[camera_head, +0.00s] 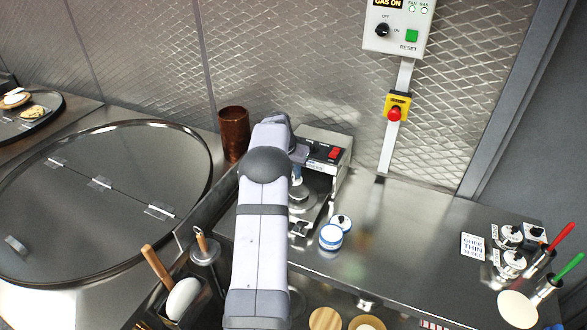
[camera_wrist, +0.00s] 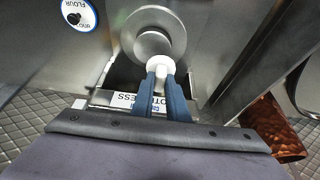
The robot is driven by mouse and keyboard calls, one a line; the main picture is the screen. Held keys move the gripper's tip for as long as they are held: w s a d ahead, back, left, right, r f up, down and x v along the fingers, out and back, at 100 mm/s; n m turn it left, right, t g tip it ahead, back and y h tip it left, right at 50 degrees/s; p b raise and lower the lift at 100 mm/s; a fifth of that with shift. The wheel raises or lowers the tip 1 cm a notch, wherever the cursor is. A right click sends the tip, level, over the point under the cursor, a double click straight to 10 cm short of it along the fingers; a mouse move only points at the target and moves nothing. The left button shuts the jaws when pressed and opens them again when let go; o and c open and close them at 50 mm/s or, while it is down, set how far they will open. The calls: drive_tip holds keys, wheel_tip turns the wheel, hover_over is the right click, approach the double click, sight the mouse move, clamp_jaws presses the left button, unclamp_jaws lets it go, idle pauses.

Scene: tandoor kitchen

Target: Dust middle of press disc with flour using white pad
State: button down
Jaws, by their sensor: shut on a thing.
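My gripper (camera_wrist: 162,82) is shut on the white pad (camera_wrist: 160,64), which shows between the blue fingertips in the wrist view. The pad is over the lower part of the round metal press disc (camera_wrist: 150,20); I cannot tell whether it touches. In the head view the press disc (camera_head: 301,200) is partly hidden by my arm, and the pad is not clear there. A white and blue flour container (camera_head: 331,237) stands on the counter right of the press. A round piece lettered "FLOUR" with a dark knob (camera_wrist: 75,14) is at the wrist view's top left.
The press housing (camera_head: 325,150) with a red switch stands behind the disc. A copper cup (camera_head: 233,134) is left of my arm. A large round lid (camera_head: 100,210) fills the left. Seasoning pots (camera_head: 510,262) and brushes stand at the right. The counter's middle right is clear.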

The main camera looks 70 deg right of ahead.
wheel_tip(320, 180, down, 2)
drive_tip(key=shift+b, duration=0.45)
drive_tip(key=shift+s+f, duration=0.2)
drive_tip(key=shift+f, duration=0.05)
drive_tip(key=shift+s, duration=2.95)
drive_tip(key=shift+w, duration=3.2)
wheel_tip(320, 180, up, 8)
drive_tip(key=p, duration=0.4)
drive_tip(key=shift+p, duration=0.4)
